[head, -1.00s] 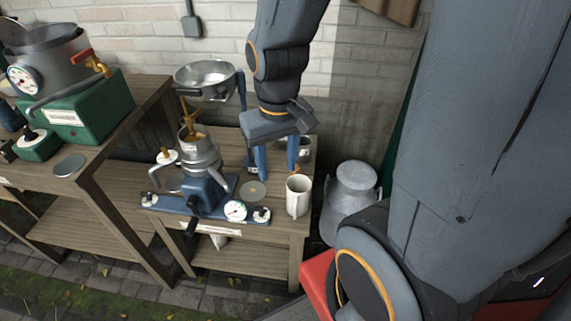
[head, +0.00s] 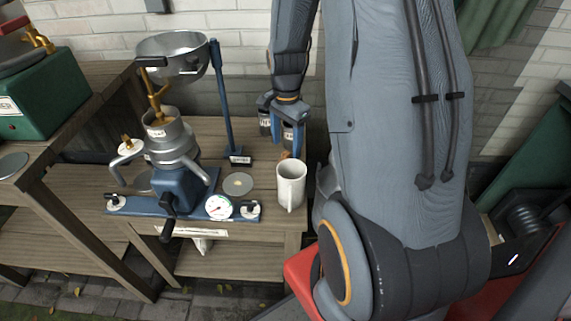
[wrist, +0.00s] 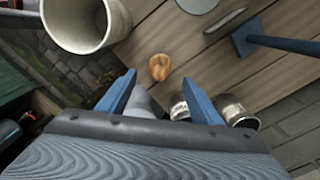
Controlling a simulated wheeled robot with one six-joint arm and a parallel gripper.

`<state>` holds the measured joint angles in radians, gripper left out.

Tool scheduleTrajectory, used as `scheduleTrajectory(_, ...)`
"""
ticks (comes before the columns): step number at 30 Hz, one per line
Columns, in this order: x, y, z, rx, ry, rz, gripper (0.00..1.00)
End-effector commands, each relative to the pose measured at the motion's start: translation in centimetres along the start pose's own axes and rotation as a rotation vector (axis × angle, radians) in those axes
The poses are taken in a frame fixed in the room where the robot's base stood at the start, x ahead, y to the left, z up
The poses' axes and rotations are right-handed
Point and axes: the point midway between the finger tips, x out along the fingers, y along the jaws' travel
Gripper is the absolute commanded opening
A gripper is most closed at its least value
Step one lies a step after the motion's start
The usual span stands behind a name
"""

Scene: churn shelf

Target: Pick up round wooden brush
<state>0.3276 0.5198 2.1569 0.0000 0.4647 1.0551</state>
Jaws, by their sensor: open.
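The round wooden brush (wrist: 159,66) is a small orange-brown round piece on the wooden table. In the wrist view it shows just beyond and between my fingertips. In the head view only a small brown part of it (head: 286,155) shows behind the white mug, below my fingers. My gripper (head: 286,143) points down over the back right of the table. Its two blue fingers are apart with nothing between them, as the wrist view (wrist: 158,78) also shows. The gap between fingertips and brush is hard to judge.
A white mug (head: 291,186) stands close in front of the brush. Metal jars (wrist: 240,110) stand close to one finger. A flat disc (head: 238,184) and a blue-based separator (head: 180,188) with a bowl on a post (head: 222,100) are to the left.

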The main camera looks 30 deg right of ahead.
Motion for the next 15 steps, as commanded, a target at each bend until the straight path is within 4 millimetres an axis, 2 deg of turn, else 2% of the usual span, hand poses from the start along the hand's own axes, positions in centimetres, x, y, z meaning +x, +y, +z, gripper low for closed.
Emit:
scheduleTrajectory(9,4.0,0.0,0.2,-0.002,-0.002,0.003,0.59)
scheduleTrajectory(15,5.3,0.0,0.2,-0.002,0.0,0.0,0.59)
